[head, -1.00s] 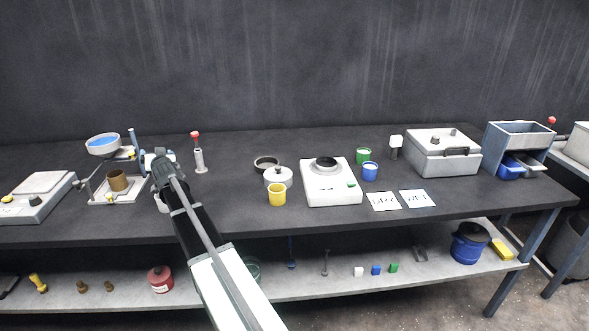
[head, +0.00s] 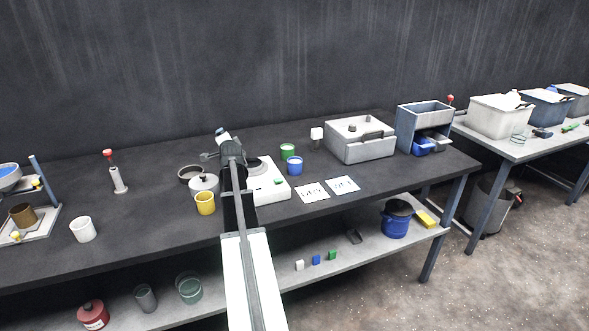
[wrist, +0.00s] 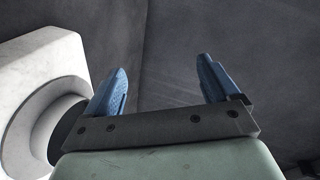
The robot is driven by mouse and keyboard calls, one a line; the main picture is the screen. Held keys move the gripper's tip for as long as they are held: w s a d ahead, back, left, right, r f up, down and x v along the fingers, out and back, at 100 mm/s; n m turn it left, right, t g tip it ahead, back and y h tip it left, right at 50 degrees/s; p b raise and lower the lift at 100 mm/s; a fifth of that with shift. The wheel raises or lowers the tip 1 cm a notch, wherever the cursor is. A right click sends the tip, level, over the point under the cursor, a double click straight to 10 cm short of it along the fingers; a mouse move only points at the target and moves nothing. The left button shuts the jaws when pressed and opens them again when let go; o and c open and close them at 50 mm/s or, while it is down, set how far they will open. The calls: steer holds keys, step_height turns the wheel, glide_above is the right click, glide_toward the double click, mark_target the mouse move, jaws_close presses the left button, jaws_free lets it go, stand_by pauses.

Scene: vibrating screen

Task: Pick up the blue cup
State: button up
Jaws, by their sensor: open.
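The blue cup (head: 295,166) stands upright on the dark table, right of the white device and just in front of the green cup (head: 287,151). My gripper (head: 222,136) is up in front of the white device, left of the blue cup and apart from it. In the wrist view my gripper (wrist: 165,85) shows two blue fingers spread wide with nothing between them. The blue cup is not visible in the wrist view.
The white device (head: 270,186) is partly hidden by my arm. A yellow cup (head: 205,204) and a lidded white pot (head: 204,185) stand left of my arm. Two labelled cards (head: 312,192) lie in front of the blue cup. A grey box (head: 359,140) stands behind right.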

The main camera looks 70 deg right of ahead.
steer(key=s+d+m+g+h, duration=0.15)
steer(key=s+d+m, duration=0.3)
steer(key=s, duration=0.75)
steer(key=s+d+m+g, duration=0.2)
steer(key=s+d+m, duration=0.25)
steer(key=s, duration=0.75)
steer(key=s+d+m+g+h, duration=0.1)
steer(key=s+d+m, duration=0.3)
steer(key=s, duration=0.8)
steer(key=m+t+y, duration=0.5)
steer(key=m, duration=0.2)
glide_toward(298, 168)
steer(key=shift+s+d+r+g, duration=0.2)
steer(key=shift+s+r+g, duration=0.05)
steer(key=shift+s+r, duration=0.1)
steer(key=shift+w+a+y, duration=0.15)
steer(key=shift+w+y, duration=0.05)
steer(key=shift+y, duration=0.15)
steer(key=shift+w+f, duration=0.15)
steer(key=shift+w, duration=0.05)
steer(key=x, duration=1.3)
steer(key=shift+w+d, duration=0.15)
steer(key=shift+d, duration=0.1)
